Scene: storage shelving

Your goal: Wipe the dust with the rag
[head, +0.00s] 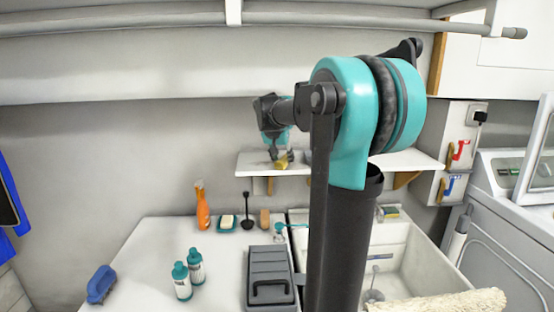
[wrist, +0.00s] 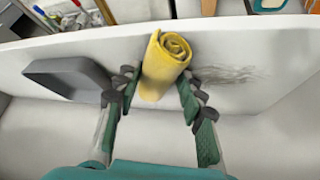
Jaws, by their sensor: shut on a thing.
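The rag (wrist: 163,70) is a yellow roll, held between the two green-padded fingers of my gripper (wrist: 160,82) in the wrist view. In the head view the yellow rag (head: 283,162) shows small under my gripper (head: 277,155), over the white wall shelf (head: 249,162). The dust (wrist: 228,75) is a dark streaky smudge on the white shelf (wrist: 265,58), just right of the rag and right finger in the wrist view. I cannot tell whether the rag touches the shelf. In the head view I cannot make out the dust.
A dark grey tray-like object (wrist: 66,76) lies on the shelf left of the rag. Below stand a counter with an orange spray bottle (head: 202,208), two teal-capped bottles (head: 182,284), a grey toolbox (head: 269,278) and a blue brush (head: 101,284), and a sink (head: 400,255).

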